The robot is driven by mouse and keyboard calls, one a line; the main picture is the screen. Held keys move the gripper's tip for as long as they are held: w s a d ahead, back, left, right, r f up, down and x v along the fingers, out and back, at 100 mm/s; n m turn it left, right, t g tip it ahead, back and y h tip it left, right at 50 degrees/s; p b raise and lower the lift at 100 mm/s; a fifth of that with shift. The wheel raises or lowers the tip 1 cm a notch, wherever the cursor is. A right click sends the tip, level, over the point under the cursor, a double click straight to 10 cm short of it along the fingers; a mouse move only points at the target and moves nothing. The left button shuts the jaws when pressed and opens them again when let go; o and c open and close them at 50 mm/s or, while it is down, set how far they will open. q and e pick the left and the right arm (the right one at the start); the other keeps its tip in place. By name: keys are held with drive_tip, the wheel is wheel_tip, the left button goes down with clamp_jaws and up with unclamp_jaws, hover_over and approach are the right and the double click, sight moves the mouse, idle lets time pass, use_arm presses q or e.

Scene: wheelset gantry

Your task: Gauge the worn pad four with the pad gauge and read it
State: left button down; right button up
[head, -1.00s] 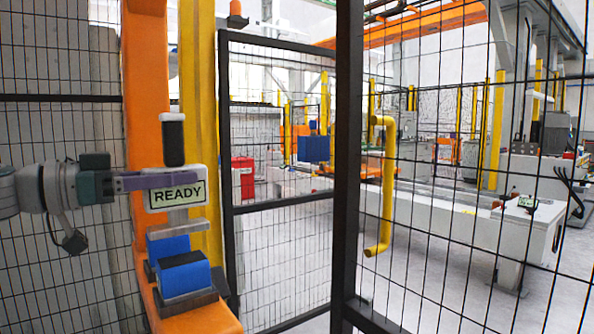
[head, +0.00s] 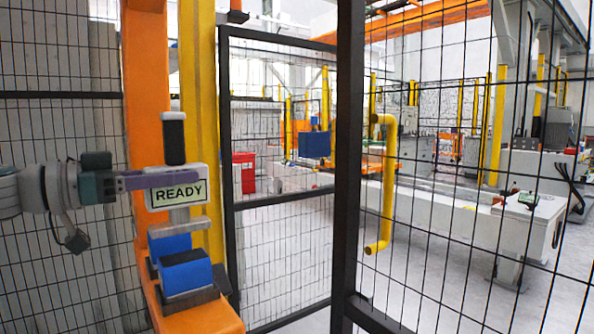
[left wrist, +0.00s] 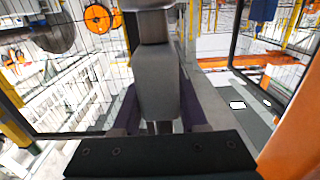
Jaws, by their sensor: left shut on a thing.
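The pad gauge (head: 177,193) has a pale body, a dark upright handle and a screen that reads READY. My left gripper (head: 146,180) comes in from the left and is shut on the gauge. Below the gauge, two blue pads (head: 185,270) sit on dark plates on an orange bracket. The gauge's lower end is close above the rear pad (head: 170,244); I cannot tell whether they touch. No pad number is legible. My right gripper is not in view.
An orange post (head: 147,90) and a yellow post (head: 203,100) stand right behind the gauge. A black mesh fence with a thick frame post (head: 346,150) stands to the right.

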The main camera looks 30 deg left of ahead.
sight(164, 145)
use_arm(q)
drive_tip(key=shift+f+b, duration=1.55)
drive_tip(key=shift+f, duration=0.7)
idle(1.0)
wheel_tip(164, 145, up, 9)
drive_tip(key=p, duration=1)
drive_tip(key=shift+r, duration=0.1)
idle(0.7)
